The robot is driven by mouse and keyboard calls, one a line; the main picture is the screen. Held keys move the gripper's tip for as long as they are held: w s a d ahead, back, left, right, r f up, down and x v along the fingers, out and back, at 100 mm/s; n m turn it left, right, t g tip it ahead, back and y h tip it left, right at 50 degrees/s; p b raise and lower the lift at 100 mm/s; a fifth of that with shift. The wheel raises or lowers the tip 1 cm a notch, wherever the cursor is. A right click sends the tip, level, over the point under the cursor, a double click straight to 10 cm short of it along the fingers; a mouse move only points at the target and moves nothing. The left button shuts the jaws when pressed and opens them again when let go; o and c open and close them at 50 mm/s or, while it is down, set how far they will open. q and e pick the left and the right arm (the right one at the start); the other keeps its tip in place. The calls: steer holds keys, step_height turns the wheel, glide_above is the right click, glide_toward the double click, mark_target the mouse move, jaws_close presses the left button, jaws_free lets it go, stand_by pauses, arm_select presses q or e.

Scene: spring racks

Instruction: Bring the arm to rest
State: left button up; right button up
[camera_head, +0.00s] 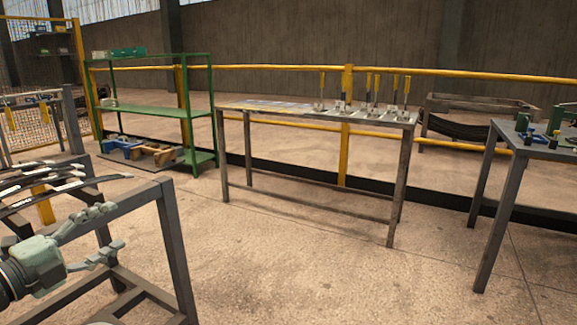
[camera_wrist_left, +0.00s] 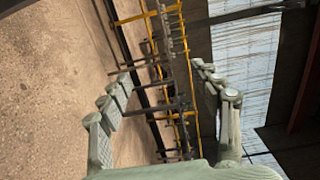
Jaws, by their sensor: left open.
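My left gripper (camera_head: 112,230) is at the lower left of the head view, in front of a dark metal rack (camera_head: 172,240). Its two fingers are spread with nothing between them. The gripper also shows in the left wrist view (camera_wrist_left: 165,85), open and empty, with the fingers apart over a tilted view of the hall. Dark leaf springs (camera_head: 45,192) lie on the rack behind the gripper in the head view. Whether the gripper touches the rack cannot be told. My right gripper is not in view.
A metal table (camera_head: 262,108) with several upright yellow-handled tools stands in the middle. A green shelf (camera_head: 150,111) with bins stands at the back left. A dark table (camera_head: 512,135) is at the right. A yellow railing (camera_head: 480,74) runs behind. The floor (camera_head: 300,270) in front is clear.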

arm_select(q)
steer(key=s+a+f+n+g+y, duration=0.1)
steer(key=s+a+f+n+y, duration=0.15)
steer(key=f+n+y, duration=0.4)
steer(key=s+a+f+n+g+y+p, duration=0.1)
steer(key=s+f+n+g, duration=0.2)
steer(key=f, duration=0.6)
steer(key=s+a+f+n+y, duration=0.2)
steer(key=s+f+n+y, duration=0.1)
steer(key=f+n, duration=0.4)
steer(key=s+d+f+n+g+h, duration=0.1)
steer(key=s+d+f+n+g, duration=0.1)
steer(key=s+d+f+g, duration=0.2)
steer(key=s+d+f+n+g+h+p, duration=0.1)
steer(key=s+d+f+n+g, duration=0.2)
steer(key=s+d+f, duration=0.7)
steer(key=s+f+g, duration=0.2)
steer(key=s, duration=0.2)
steer(key=shift+s+f, duration=0.2)
steer(key=shift+s, duration=0.1)
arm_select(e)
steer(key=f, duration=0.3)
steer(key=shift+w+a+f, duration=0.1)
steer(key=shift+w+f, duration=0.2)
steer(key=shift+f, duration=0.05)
arm_select(q)
steer(key=shift+d, duration=0.1)
